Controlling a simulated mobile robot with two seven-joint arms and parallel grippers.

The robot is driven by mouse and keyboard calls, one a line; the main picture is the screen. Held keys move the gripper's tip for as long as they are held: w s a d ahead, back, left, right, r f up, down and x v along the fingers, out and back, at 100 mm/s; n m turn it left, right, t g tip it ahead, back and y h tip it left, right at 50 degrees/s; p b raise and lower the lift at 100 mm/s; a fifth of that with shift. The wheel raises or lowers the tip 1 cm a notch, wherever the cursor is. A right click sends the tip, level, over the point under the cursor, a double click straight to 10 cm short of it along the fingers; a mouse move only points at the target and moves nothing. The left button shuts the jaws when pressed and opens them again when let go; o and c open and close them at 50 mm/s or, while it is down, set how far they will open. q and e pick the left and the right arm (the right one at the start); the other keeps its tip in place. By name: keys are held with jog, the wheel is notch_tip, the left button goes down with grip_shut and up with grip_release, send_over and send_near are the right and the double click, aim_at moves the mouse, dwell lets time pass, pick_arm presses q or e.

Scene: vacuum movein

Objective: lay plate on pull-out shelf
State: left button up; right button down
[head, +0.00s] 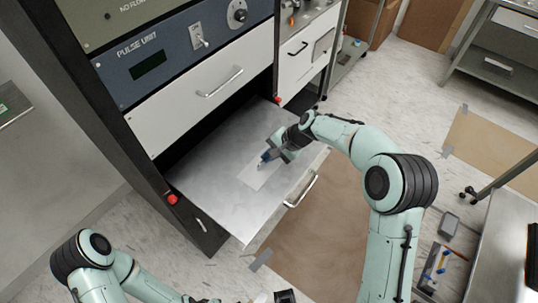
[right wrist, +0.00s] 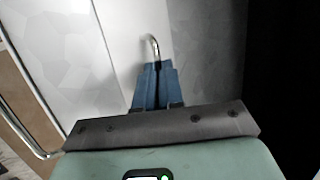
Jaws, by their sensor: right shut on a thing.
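The pull-out shelf (head: 225,200) is drawn out below the pulse unit, its metal top facing up. The plate (head: 254,178), a pale flat rectangle, appears to lie flat on the shelf, and its pale strip shows in the right wrist view (right wrist: 122,45). My right gripper (head: 265,158) is low over the plate's far end. Its blue fingers (right wrist: 155,80) are shut on a thin bent metal handle (right wrist: 152,44), which seems to belong to the plate. The fingers hide the handle's lower part. My left arm is at the bottom left of the head view, its gripper mostly cut off.
The shelf's front handle (head: 301,189) is at its right edge. A white drawer front (head: 205,90) is above the shelf. Red knobs (head: 172,199) mark the cabinet's posts. Brown sheets (head: 325,225) lie on the floor. A bench (head: 500,265) stands at the lower right.

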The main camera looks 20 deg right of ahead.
jog(key=c, duration=1.7)
grip_release()
jog(key=shift+f, duration=0.15)
jog(key=o, duration=0.4)
jog(key=shift+o, duration=0.2)
jog(key=shift+r, duration=0.25)
jog(key=shift+d+r, duration=0.2)
jog(key=shift+r, duration=0.1)
jog(key=v, duration=1.1)
jog(key=shift+s+p, duration=0.15)
jog(key=shift+p, duration=0.15)
